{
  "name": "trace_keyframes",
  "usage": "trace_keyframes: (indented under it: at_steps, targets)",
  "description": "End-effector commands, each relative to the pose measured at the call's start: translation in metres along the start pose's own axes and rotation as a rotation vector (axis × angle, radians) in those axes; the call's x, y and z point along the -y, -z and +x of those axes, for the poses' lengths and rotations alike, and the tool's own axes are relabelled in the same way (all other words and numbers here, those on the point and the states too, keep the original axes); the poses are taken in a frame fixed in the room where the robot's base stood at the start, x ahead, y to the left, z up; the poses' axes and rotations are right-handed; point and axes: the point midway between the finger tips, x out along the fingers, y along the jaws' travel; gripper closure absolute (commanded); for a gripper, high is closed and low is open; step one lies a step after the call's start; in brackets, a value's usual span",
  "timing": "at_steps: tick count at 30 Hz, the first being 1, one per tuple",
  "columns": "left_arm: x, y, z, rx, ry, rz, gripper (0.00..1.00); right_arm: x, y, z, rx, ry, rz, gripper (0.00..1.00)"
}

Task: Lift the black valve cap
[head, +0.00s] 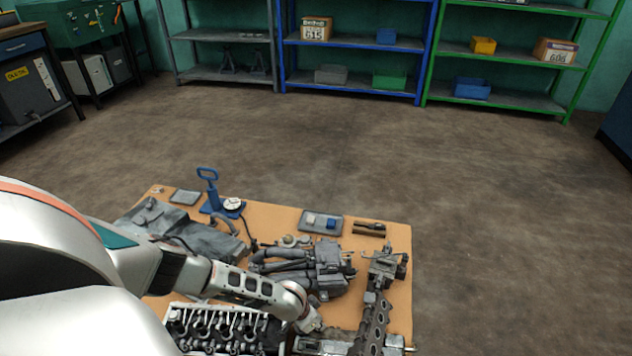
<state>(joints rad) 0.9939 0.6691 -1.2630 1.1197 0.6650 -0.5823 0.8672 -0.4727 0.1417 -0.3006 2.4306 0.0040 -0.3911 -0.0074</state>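My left arm comes in from the left over the workbench. Its gripper (312,322) is low over the front part of the bench, beside the cylinder head (222,330). The gripper is small and seen from behind, so I cannot tell whether it is open or shut, or whether it holds anything. I cannot make out the black valve cap for certain; it may be hidden by the gripper or lost among the dark parts. My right gripper is not in view.
The tan bench top (275,213) is crowded with engine parts, including a dark manifold (328,270) and a long metal part (372,320). Open floor lies beyond.

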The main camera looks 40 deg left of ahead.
Motion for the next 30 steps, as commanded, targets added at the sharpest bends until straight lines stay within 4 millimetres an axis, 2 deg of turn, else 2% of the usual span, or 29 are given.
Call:
trace_keyframes:
  at_steps: [1, 2, 3, 10, 17, 23, 30]
  targets:
    - [0.0, 0.0, -0.001, 0.0, 0.0, 0.0, 1.0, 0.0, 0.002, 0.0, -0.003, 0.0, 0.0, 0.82]
    - [0.0, 0.0, -0.001, 0.0, 0.0, 0.0, 0.74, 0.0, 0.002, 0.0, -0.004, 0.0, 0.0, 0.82]
    - [0.0, 0.0, -0.001, 0.0, 0.0, 0.0, 0.65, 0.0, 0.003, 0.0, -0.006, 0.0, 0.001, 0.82]
    - [0.0, 0.0, -0.001, 0.0, 0.0, 0.0, 0.65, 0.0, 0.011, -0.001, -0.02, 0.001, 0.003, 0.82]
    - [0.0, 0.0, -0.004, 0.0, 0.0, 0.0, 0.65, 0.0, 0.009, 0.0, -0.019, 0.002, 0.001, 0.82]
    - [0.001, -0.001, -0.025, 0.0, -0.001, 0.001, 0.65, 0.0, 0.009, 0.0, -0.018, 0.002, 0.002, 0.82]
    - [0.001, -0.001, -0.061, 0.0, -0.001, -0.001, 0.65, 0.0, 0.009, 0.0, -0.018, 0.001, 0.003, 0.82]
